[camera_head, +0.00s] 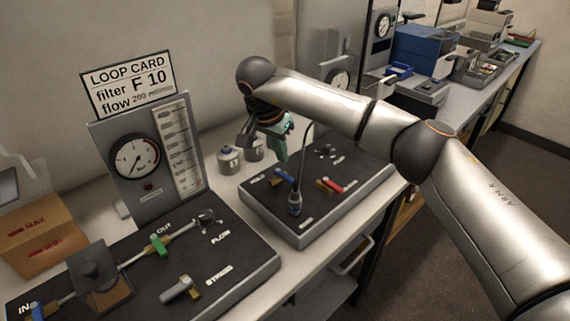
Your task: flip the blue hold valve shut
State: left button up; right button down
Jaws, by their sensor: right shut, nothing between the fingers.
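A blue valve handle (284,176) lies on the dark top of the right-hand panel (330,215), at its left side. I cannot read which one is marked hold. My right gripper (281,157) has teal fingers and points down above the back left edge of the right-hand panel. It is shut and empty, apart from the blue handle. My left gripper is not in view.
A red handle (331,185) and a dark upright fitting with a thin cable (295,203) stand near the blue handle. A left-hand panel (250,262) carries a green handle (159,243). A gauge board (122,190) and metal canisters (228,160) stand behind.

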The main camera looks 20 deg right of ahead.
jog(key=v, duration=0.7)
